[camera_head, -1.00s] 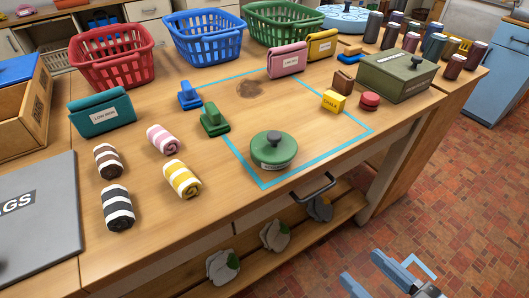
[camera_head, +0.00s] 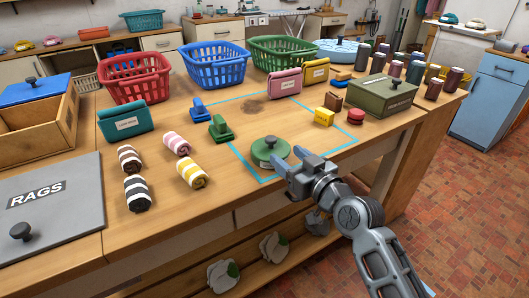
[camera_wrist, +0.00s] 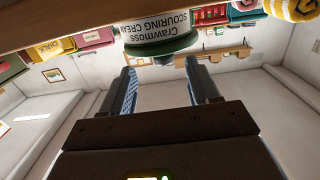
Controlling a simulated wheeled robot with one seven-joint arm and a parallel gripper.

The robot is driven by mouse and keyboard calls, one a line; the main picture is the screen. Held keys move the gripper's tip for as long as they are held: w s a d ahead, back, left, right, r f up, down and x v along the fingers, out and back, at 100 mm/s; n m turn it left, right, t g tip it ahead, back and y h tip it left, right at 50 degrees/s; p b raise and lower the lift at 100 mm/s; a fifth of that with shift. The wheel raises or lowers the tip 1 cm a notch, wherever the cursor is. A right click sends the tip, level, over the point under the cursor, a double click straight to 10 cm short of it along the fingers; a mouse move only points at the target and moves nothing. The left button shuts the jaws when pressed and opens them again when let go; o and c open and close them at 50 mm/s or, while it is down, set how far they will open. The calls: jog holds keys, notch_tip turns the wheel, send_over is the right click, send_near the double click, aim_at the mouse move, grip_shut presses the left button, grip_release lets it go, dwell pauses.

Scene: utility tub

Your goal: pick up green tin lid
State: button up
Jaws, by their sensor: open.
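The green tin lid (camera_head: 270,148) is round with a dark knob on top. It sits on a low round tin at the front corner of the blue outlined square on the bench. In the wrist view, which is upside down, the lid (camera_wrist: 160,47) shows below the tin's white "Scouring Cream" label (camera_wrist: 155,28), with its knob between and beyond my fingertips. My gripper (camera_head: 298,168) is open and empty, just right of and in front of the tin. In the wrist view the two fingers (camera_wrist: 160,68) are apart, with nothing between them.
A green block (camera_head: 220,128) and rolled cloths (camera_head: 192,174) lie left of the tin. Baskets line the back. The outlined square's middle is mostly clear.

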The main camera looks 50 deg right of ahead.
aim_at(268, 136)
jog(key=shift+w+d+r, duration=0.15)
jog(key=shift+w+r, duration=0.1)
jog(key=shift+r, duration=0.05)
jog(key=shift+w, duration=0.1)
jog(key=shift+p+x, duration=0.3)
jog(key=shift+x, duration=1.45)
jog(key=shift+r+p+x, duration=0.25)
jog(key=shift+p+x, duration=0.2)
jog(key=shift+x, duration=0.95)
jog(key=shift+r+p+x, duration=0.2)
jog(key=shift+p+x, duration=0.2)
jog(key=shift+x, duration=0.95)
jog(key=shift+a, duration=0.25)
jog(key=shift+c, duration=0.2)
jog(key=c, duration=1)
